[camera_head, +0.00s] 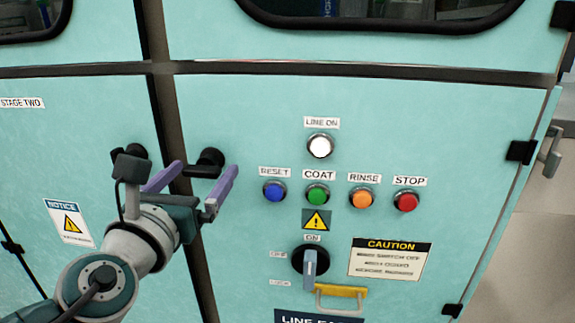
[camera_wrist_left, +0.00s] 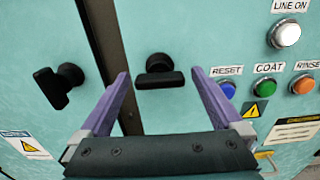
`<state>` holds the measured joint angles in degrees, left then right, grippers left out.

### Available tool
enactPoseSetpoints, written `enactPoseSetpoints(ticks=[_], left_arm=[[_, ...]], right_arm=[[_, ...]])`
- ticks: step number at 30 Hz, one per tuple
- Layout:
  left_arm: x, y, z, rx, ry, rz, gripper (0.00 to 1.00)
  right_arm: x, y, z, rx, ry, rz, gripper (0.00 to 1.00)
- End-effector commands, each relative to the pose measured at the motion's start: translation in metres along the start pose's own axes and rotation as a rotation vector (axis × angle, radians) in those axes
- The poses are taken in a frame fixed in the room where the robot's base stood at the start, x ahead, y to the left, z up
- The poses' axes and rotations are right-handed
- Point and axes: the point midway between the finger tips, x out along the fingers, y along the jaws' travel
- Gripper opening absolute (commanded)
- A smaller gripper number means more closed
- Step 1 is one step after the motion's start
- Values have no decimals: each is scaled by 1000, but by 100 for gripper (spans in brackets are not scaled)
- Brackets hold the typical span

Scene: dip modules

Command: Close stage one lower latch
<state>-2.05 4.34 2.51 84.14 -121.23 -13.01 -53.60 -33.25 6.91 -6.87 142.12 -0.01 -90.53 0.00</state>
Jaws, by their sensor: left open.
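A black latch handle (camera_head: 208,162) sits on the right teal panel, near the dark seam between the panels. In the left wrist view this latch (camera_wrist_left: 160,78) shows a bar lying about level, between and beyond my fingertips. My left gripper (camera_head: 203,176), with purple fingers, is open in front of it, and no contact can be made out. A second black latch (camera_wrist_left: 55,88) sits across the seam on the left panel, its bar tilted, outside my left finger. It is partly hidden by my gripper in the head view. My right gripper is not in view.
Blue (camera_head: 274,190), green (camera_head: 317,195), orange (camera_head: 361,198) and red (camera_head: 406,201) buttons lie right of the gripper, below a white lamp (camera_head: 320,146). A rotary switch (camera_head: 310,264) and yellow-and-grey handle (camera_head: 340,294) are lower. A "STAGE TWO" label (camera_head: 21,103) marks the left panel.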

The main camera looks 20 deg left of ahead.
Motion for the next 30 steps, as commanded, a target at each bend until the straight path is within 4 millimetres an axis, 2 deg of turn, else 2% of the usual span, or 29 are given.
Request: enactPoseSetpoints(ticks=[4,12,30], left_arm=[[10,0,0,0,-1,1,100],[11,0,0,1,0,1,100],[10,0,0,0,0,1,32]], right_arm=[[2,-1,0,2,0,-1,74],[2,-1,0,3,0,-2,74],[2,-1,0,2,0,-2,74]])
